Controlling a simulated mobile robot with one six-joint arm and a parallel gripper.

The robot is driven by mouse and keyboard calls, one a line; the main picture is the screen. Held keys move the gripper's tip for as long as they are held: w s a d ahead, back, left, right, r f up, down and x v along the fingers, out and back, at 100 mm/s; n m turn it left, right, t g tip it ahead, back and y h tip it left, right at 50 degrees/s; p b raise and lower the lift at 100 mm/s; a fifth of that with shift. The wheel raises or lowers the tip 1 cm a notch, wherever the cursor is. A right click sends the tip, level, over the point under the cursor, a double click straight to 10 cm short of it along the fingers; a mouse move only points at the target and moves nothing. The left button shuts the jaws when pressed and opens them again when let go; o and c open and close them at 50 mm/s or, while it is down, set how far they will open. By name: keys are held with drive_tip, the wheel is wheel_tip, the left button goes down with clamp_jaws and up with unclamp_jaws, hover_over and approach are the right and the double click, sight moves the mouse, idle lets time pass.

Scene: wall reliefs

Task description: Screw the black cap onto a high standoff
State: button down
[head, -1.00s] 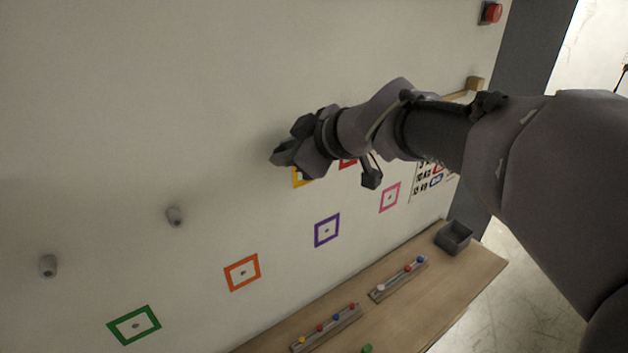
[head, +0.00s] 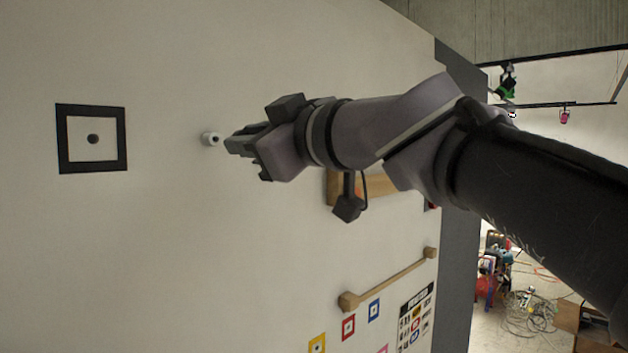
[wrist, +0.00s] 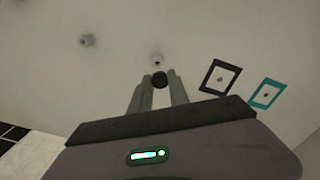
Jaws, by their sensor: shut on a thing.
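My gripper (head: 231,145) is shut on a small round black cap (wrist: 160,80), which shows between the two fingertips in the wrist view. In the head view I cannot make the cap out at the fingertips. A short light-grey standoff (head: 210,139) sticks out of the wall just left of my fingertips, with a small gap between. The wrist view shows a standoff (wrist: 157,60) just beyond the cap, apart from it. Another standoff (wrist: 87,41) is farther left in that view. A black square frame (head: 92,139) with a dark round spot is on the wall at left.
A wooden bar (head: 390,280) sticks out of the wall below my arm, and a wooden box-like piece (head: 378,187) is partly behind it. Yellow, red and blue frames and a poster (head: 416,317) are lower down. A teal frame (wrist: 267,93) is at right in the wrist view.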

sight(212, 139)
drive_tip(key=p+x, duration=0.3)
drive_tip(key=x, duration=0.3)
drive_tip(key=shift+w+d, duration=0.15)
drive_tip(key=shift+w, duration=0.05)
drive_tip(key=shift+b, duration=0.9)
idle(1.5)
drive_tip(key=shift+w+r, duration=0.1)
idle(0.4)
drive_tip(key=shift+w+a, duration=0.25)
drive_tip(key=shift+a, duration=0.1)
drive_tip(key=shift+w+a, duration=0.1)
drive_tip(key=shift+a, duration=0.05)
drive_tip(key=c, duration=1.2)
unclamp_jaws()
drive_tip(key=shift+o, duration=0.2)
